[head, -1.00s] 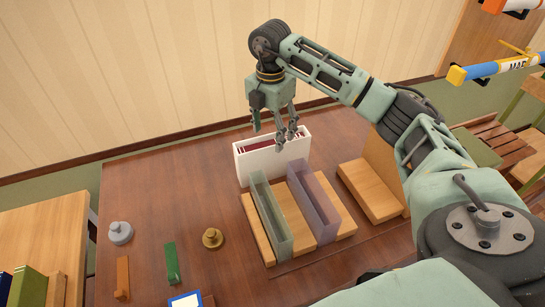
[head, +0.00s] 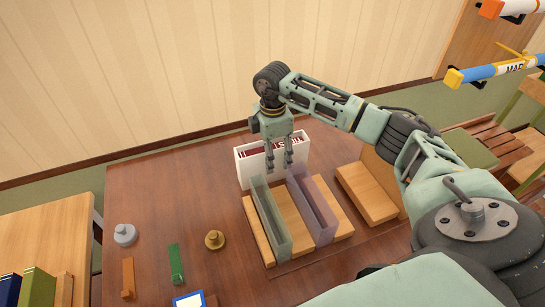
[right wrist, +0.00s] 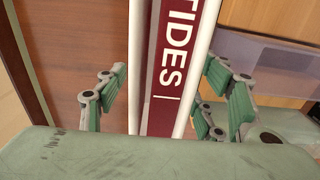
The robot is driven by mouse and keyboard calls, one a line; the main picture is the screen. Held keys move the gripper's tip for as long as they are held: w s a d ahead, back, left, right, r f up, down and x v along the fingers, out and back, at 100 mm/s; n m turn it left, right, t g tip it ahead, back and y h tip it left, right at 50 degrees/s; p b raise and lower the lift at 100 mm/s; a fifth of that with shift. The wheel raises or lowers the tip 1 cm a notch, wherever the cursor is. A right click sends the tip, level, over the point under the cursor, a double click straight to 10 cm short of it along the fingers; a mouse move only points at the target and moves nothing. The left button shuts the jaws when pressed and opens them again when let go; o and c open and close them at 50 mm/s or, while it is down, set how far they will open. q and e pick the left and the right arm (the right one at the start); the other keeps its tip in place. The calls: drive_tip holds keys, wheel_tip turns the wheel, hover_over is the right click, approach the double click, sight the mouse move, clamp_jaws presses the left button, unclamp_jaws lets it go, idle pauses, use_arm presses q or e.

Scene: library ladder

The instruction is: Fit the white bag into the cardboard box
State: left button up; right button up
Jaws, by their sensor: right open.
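I see no white bag and no cardboard box. A white open-topped case (head: 244,172) stands upright on the table. It holds a dark red book (right wrist: 163,75), whose spine reads "TIDES" in the right wrist view. My right gripper (head: 279,164) is open and points down at the case, hiding part of its front. In the right wrist view its fingers (right wrist: 165,95) are on either side of the white case and the red spine, with visible gaps. My left gripper is in neither view.
A wooden block (head: 290,217) with two translucent upright plates sits just in front of the case. A wooden stand (head: 366,192) is to its right. A brass knob (head: 214,240), grey knob (head: 124,235) and green piece (head: 176,263) lie left. The back-left tabletop is clear.

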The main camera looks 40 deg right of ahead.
drive_tip(key=shift+f, duration=0.7)
drive_tip(key=c, duration=1.3)
drive_tip(key=shift+r, duration=0.1)
drive_tip(key=shift+c, duration=0.3)
drive_tip(key=shift+w+r, duration=0.1)
